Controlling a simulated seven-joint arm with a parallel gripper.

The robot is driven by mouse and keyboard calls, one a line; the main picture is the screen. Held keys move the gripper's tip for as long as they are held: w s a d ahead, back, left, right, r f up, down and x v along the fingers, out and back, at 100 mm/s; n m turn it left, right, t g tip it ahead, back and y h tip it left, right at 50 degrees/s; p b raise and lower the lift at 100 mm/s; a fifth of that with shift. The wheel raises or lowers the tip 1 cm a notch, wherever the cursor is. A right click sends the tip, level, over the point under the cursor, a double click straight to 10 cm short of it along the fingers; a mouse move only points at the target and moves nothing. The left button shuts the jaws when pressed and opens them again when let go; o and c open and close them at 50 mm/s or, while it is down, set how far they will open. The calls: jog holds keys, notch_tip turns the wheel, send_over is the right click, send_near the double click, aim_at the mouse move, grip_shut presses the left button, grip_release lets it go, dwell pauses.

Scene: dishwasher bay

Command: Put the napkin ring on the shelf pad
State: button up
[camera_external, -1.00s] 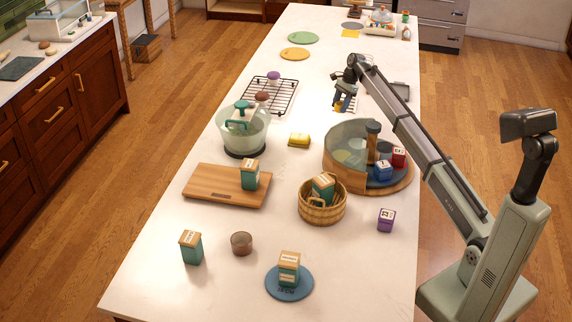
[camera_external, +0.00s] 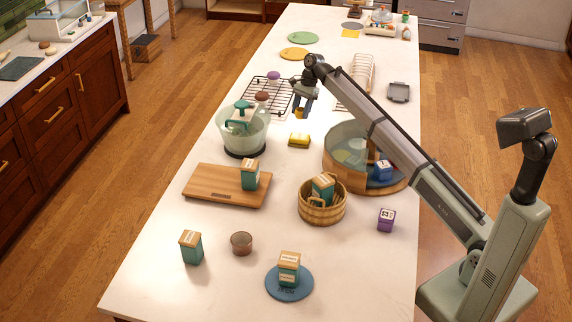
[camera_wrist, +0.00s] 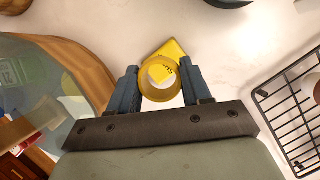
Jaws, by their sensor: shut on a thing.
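The napkin ring (camera_wrist: 147,86) is a gold-yellow band between the two blue fingers of my gripper (camera_wrist: 160,80) in the wrist view, with its hole facing the camera. My gripper is shut on it. In the external view my gripper (camera_external: 300,108) holds the ring (camera_external: 299,114) above the counter, right of the black wire rack and beyond a small yellow box (camera_external: 299,140). The yellow box also shows behind the ring in the wrist view (camera_wrist: 170,49). I cannot tell which thing is the shelf pad.
A round wooden organiser (camera_external: 337,180) with a clear wall stands below my forearm. A black wire rack (camera_external: 257,101) and a glass pot (camera_external: 240,133) stand to the left. A wire dish rack (camera_external: 362,72) and grey tray (camera_external: 399,92) are to the right. Counter around the yellow box is clear.

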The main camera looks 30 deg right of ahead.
jog(key=shift+s+a+r, duration=0.1)
jog(key=shift+s+a, duration=0.15)
jog(key=shift+a, duration=0.4)
jog(key=shift+s+a+r, duration=0.1)
jog(key=shift+s+a, duration=0.1)
jog(key=shift+a, duration=0.4)
jog(key=shift+a+r+m+t, duration=0.1)
jog(key=shift+a+m+t, duration=0.25)
jog(key=shift+m, duration=0.25)
jog(key=m+t, duration=0.4)
jog(key=m, duration=0.6)
send_near(293, 135)
jog(key=shift+g+h, duration=0.25)
jog(key=shift+h, duration=0.15)
jog(key=shift+w+a+f, duration=0.45)
jog(key=shift+a+f, duration=0.2)
jog(key=shift+f, duration=0.2)
jog(key=shift+w+a+f, duration=0.45)
jog(key=shift+a+f, duration=0.15)
jog(key=shift+f, duration=0.25)
jog(key=shift+w+a+f, duration=0.5)
jog(key=shift+a+f, duration=0.15)
jog(key=shift+f, duration=0.25)
jog(key=shift+f, duration=0.15)
jog(key=o, duration=1)
